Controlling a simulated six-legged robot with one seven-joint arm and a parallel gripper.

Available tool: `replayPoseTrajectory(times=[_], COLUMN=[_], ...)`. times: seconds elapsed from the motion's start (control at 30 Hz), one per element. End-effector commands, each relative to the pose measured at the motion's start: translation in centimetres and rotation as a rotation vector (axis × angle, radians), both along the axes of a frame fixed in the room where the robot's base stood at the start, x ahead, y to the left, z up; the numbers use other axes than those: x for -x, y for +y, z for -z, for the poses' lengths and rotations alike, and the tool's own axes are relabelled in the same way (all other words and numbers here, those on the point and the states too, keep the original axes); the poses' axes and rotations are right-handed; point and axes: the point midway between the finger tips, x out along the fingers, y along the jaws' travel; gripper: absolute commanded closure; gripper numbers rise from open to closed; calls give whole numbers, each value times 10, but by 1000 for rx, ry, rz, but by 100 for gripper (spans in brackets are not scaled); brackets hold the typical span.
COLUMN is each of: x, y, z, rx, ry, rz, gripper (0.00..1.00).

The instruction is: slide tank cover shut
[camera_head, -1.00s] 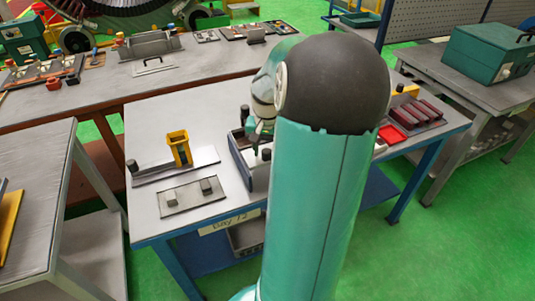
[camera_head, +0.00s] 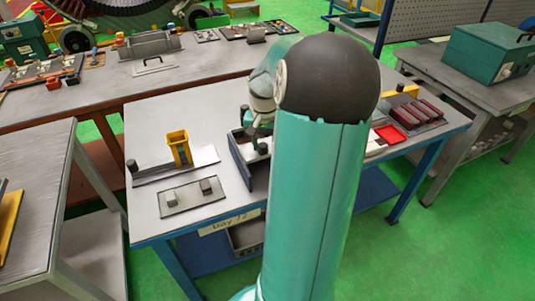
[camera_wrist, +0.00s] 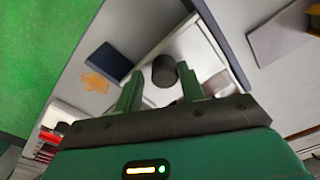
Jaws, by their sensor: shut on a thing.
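The tank is a dark blue-walled box on the middle bench; its left wall (camera_head: 240,163) shows in the head view, and the rest is mostly behind my arm. In the wrist view, a pale cover (camera_wrist: 200,52) lies beside a dark blue wall (camera_wrist: 226,45). A round black knob (camera_wrist: 164,70) stands on the pale surface. My gripper (camera_wrist: 161,88) has its two green fingers on either side of this knob and is shut on it. The exact finger contact is hard to see. In the head view my gripper is partly hidden by my arm.
A yellow holder (camera_head: 180,148) stands on a grey plate left of the tank. A red tray (camera_head: 391,134) and dark red parts (camera_head: 418,113) lie to the right.

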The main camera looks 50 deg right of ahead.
Motion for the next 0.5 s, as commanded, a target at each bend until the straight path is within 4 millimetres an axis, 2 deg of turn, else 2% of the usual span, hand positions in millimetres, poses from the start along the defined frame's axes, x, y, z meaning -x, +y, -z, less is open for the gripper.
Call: replayPoseTrajectory(times=[0.03,0.5], x=[-2,-21], y=[11,1], z=[14,14], rx=[-37,-37], ry=[12,12], rz=[-5,-10], gripper=[73,71])
